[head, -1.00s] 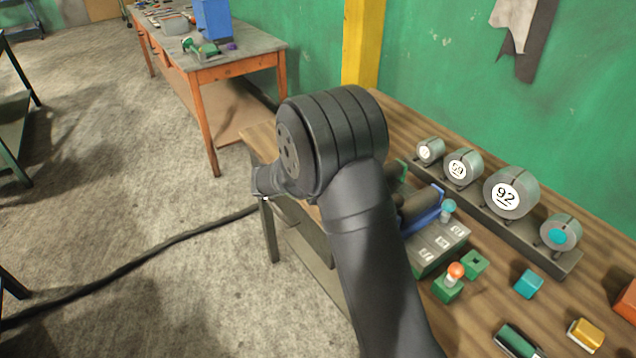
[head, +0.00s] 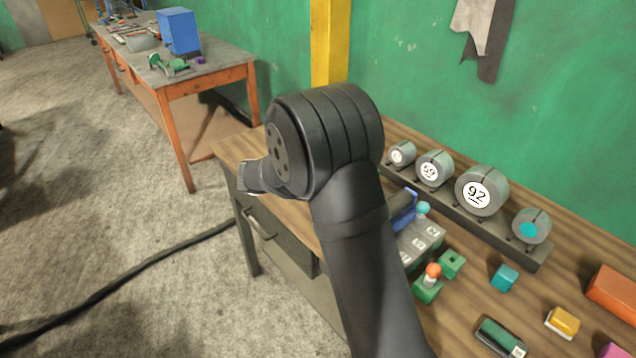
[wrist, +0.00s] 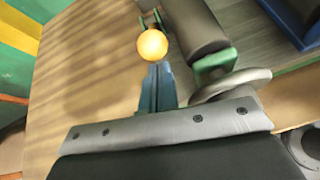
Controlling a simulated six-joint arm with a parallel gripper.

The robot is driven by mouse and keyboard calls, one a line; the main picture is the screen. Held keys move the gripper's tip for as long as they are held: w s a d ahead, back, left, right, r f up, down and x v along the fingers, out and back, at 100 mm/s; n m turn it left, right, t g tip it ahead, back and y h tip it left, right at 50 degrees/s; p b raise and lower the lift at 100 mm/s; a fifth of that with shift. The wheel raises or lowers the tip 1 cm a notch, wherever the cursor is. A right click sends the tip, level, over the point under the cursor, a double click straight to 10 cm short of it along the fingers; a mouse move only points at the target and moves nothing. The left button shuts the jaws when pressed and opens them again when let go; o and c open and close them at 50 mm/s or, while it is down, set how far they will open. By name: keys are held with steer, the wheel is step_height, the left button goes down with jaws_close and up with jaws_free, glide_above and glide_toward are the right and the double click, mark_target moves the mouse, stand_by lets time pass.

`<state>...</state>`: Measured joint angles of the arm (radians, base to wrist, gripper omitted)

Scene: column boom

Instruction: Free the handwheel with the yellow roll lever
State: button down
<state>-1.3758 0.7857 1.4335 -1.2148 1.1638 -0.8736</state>
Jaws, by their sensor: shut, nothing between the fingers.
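The yellow roll lever's round knob (wrist: 152,44) is in the upper middle of the wrist view, with a short dark arm behind it. My gripper (wrist: 157,68) is shut and empty, its tips just below the knob in the picture; I cannot tell whether they touch it. The handwheel (wrist: 232,86), a grey disc seen nearly edge-on, is to the right of the fingers, beside a green bracket (wrist: 215,62) and a dark roller (wrist: 193,25). In the head view my arm hides the gripper, the yellow lever and the handwheel.
In the head view, a grey block with white labels (head: 418,238) and a blue part (head: 403,215) with a cyan knob show right of my arm. A rack of numbered cylinders (head: 455,214) runs along the back. An orange-knobbed green block (head: 428,288) and small coloured blocks lie nearby.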

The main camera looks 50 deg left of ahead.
steer(key=shift+w+r, duration=0.1)
steer(key=shift+r, duration=0.25)
steer(key=shift+w+r+g, duration=0.25)
steer(key=shift+r+g, duration=0.25)
steer(key=shift+w+r+g, duration=0.2)
steer(key=shift+r+g, duration=0.25)
steer(key=shift+g, duration=0.05)
steer(key=w+r+g, duration=0.2)
steer(key=w+g, duration=0.1)
steer(key=w+r+g, duration=0.3)
steer(key=shift+w+r+g, duration=0.1)
steer(key=shift+r+g, duration=0.1)
steer(key=shift+g, duration=0.2)
steer(key=shift+w+r+g, duration=0.3)
steer(key=shift+w+g, duration=0.1)
steer(key=shift+w, duration=0.45)
steer(key=shift+w+r+g, duration=0.3)
steer(key=shift+w+g, duration=0.1)
steer(key=shift+w, duration=0.4)
steer(key=shift+w, duration=0.15)
